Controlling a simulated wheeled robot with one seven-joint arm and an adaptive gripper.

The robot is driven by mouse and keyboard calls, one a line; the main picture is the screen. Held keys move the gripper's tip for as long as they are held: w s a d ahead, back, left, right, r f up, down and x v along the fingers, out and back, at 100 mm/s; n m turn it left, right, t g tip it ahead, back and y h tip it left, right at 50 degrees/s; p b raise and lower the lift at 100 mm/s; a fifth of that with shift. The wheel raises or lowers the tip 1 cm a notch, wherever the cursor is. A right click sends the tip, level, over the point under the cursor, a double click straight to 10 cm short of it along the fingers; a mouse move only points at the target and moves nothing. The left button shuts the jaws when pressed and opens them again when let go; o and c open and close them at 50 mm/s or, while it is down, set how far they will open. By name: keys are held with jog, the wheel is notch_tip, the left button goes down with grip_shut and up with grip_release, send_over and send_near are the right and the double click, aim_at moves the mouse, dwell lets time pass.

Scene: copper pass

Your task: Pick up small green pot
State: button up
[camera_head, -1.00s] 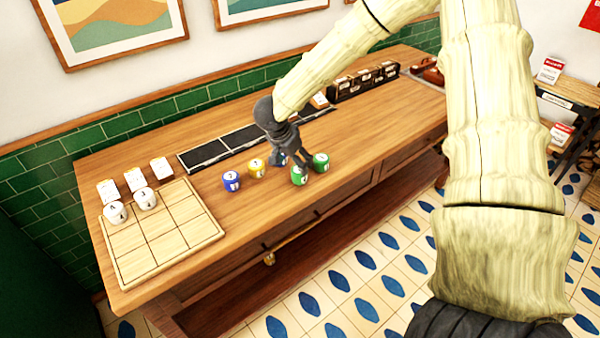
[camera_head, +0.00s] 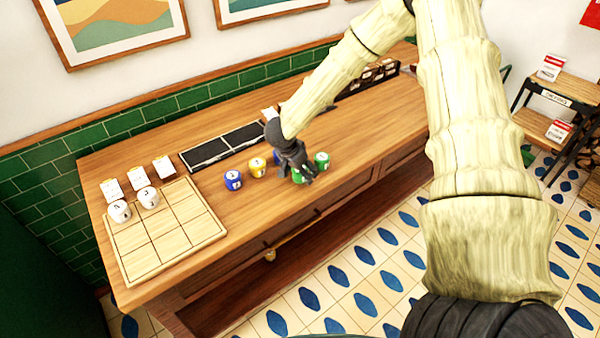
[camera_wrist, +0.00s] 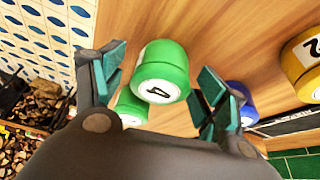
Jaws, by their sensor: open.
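Two green pots with white number faces stand close together on the wooden counter. In the head view, one green pot (camera_head: 298,178) is partly covered by my gripper (camera_head: 308,176), and the other green pot (camera_head: 321,160) stands just right of it. In the wrist view, a green pot marked 4 (camera_wrist: 165,62) shows between the spread fingers of my gripper (camera_wrist: 161,68). A second green pot (camera_wrist: 131,106) sits lower left, partly hidden by my gripper. I cannot tell which one is smaller. My gripper is open, with nothing held; contact is unclear.
A blue pot (camera_head: 233,180) and a yellow pot (camera_head: 257,167) stand left of my gripper; another blue pot (camera_wrist: 241,92) is partly behind the right finger. A wooden grid board (camera_head: 165,232) with two white pots lies at the left. Dark trays (camera_head: 222,147) lie behind. The counter's front edge is close.

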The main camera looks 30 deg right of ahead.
jog(key=c, duration=1.2)
jog(key=shift+r, duration=0.15)
